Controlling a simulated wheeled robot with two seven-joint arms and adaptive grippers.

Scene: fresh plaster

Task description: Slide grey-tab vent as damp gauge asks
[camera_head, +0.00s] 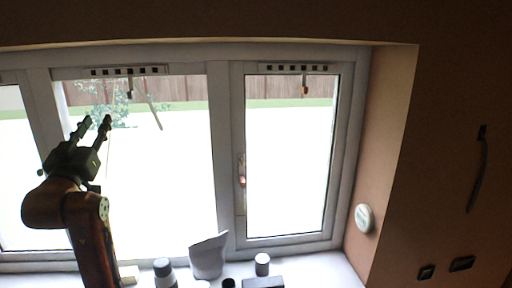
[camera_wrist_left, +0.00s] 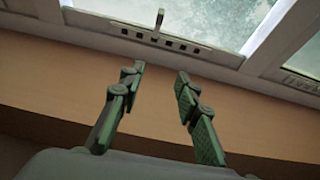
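A slotted vent (camera_head: 112,72) sits on the top frame of the middle window, with a thin greyish tab (camera_head: 129,88) hanging near its middle. The wrist view shows a vent (camera_wrist_left: 190,47) with dark slots and a tab (camera_wrist_left: 158,22). A second vent (camera_head: 296,67) on the right window has a brownish tab (camera_head: 304,89). A round white gauge (camera_head: 364,218) is on the right side wall of the recess; its reading is too small to tell. My left gripper (camera_head: 97,121) is open and empty, below and left of the greyish tab; its fingers (camera_wrist_left: 160,74) also show apart. My right gripper is out of view.
The sill (camera_head: 318,270) holds a pale pouch (camera_head: 208,256), a grey-topped container (camera_head: 163,270), a small jar (camera_head: 262,264) and a dark box (camera_head: 263,283). A window handle (camera_head: 241,170) stands out at the middle frame. The space before the upper panes is clear.

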